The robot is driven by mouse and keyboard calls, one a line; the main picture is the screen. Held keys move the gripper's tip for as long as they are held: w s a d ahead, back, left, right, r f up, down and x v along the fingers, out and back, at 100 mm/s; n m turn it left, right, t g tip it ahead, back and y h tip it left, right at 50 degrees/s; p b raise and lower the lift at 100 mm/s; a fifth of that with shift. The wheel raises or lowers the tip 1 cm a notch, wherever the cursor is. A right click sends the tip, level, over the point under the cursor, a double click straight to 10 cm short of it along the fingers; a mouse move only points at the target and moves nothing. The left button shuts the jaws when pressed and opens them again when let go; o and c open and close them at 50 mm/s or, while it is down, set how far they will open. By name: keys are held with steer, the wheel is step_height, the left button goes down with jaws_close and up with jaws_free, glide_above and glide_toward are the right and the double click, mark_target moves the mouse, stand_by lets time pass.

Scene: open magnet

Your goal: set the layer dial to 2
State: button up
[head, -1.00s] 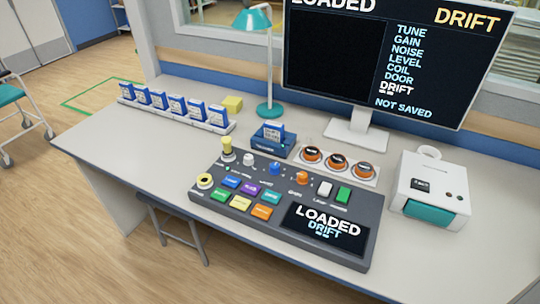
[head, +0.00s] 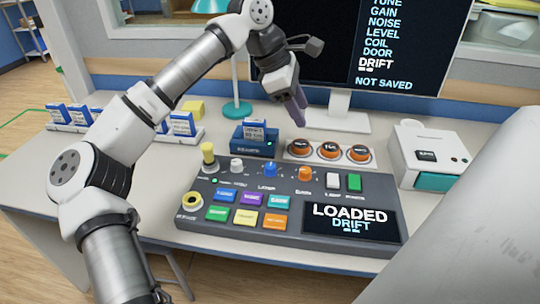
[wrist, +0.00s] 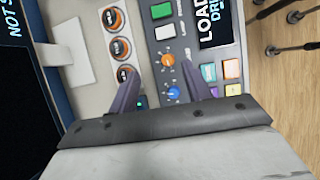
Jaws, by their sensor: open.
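The blue dial (head: 270,169), with a label below it that seems to read LAYER, stands on the dark control console (head: 190,232). It also shows in the wrist view (wrist: 173,93), between my fingers in the picture. Its setting is too small to read. My gripper (head: 298,118) is open and empty, in the air above and behind the console, in front of the monitor. In the wrist view my gripper (wrist: 160,85) has its two fingers apart, pointing down toward the console. It touches nothing that I can see.
An orange dial (head: 305,173) stands just right of the blue one. A yellow-topped lever (head: 208,153) and a white knob (head: 237,166) stand left. Behind are a blue card holder (head: 240,145) and three orange-ringed knobs (head: 329,151). The console screen (head: 340,222) reads LOADED, DRIFT.

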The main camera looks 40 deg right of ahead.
mark_target(270, 166)
steer(key=w+a+f+t+y, duration=0.3)
steer(key=w+f+y, duration=0.1)
steer(key=w+f, duration=0.15)
step_height(270, 166, down, 12)
steer(key=shift+w+d+f, duration=0.1)
steer(key=shift+f, duration=0.15)
steer(key=c, duration=1)
